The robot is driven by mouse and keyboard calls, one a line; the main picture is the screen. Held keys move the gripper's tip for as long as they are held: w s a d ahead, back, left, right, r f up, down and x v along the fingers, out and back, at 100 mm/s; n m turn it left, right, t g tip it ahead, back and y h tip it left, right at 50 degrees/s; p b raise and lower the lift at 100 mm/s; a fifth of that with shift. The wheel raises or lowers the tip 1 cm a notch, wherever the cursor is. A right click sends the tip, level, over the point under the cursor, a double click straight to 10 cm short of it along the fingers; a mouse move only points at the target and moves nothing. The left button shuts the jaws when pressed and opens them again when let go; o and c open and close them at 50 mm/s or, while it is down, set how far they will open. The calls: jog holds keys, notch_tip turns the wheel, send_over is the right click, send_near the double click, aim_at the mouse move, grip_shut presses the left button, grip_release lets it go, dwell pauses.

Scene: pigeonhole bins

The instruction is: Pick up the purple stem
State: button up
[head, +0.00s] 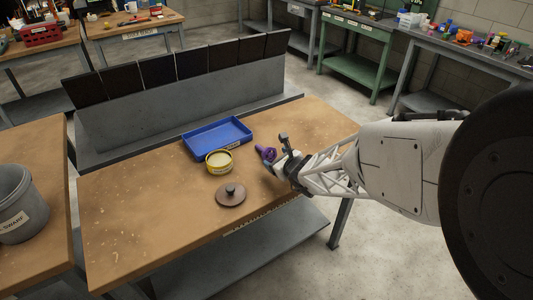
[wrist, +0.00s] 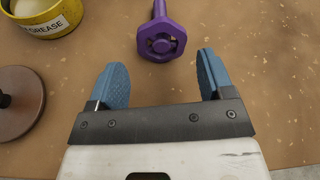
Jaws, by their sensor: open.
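In the head view the purple stem (head: 266,154) shows right of the yellow tin, partly hidden by my gripper. My gripper (wrist: 158,80) is open and empty, its two blue fingers apart. In the wrist view the hexagonal end is just beyond the fingertips, roughly centred between them. In the head view my gripper (head: 277,165) is right at the stem; contact cannot be told.
A yellow grease tin (head: 219,162) and a brown knobbed lid (head: 231,195) lie left of the stem. A blue tray (head: 217,138) stands behind the tin. A row of dark pigeonhole bins (head: 192,65) runs along the back. The table's left part is clear.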

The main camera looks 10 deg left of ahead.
aim_at(270, 153)
jog(key=shift+w+a, duration=0.2)
jog(key=shift+w, duration=0.05)
jog(key=shift+f, duration=0.1)
jog(key=shift+x, duration=2.6)
jog(key=c, duration=0.8)
jog(key=shift+r, duration=0.35)
jog(key=shift+r, duration=1.6)
jog(key=s+d, duration=0.2)
jog(key=s, duration=0.2)
jog(key=s+d+r, duration=0.1)
jog(key=s+d, duration=0.1)
jog(key=s, duration=0.3)
jog(key=s+d, duration=0.3)
jog(key=s, duration=0.2)
jog(key=shift+s+r, duration=0.2)
jog(key=shift+r, duration=0.05)
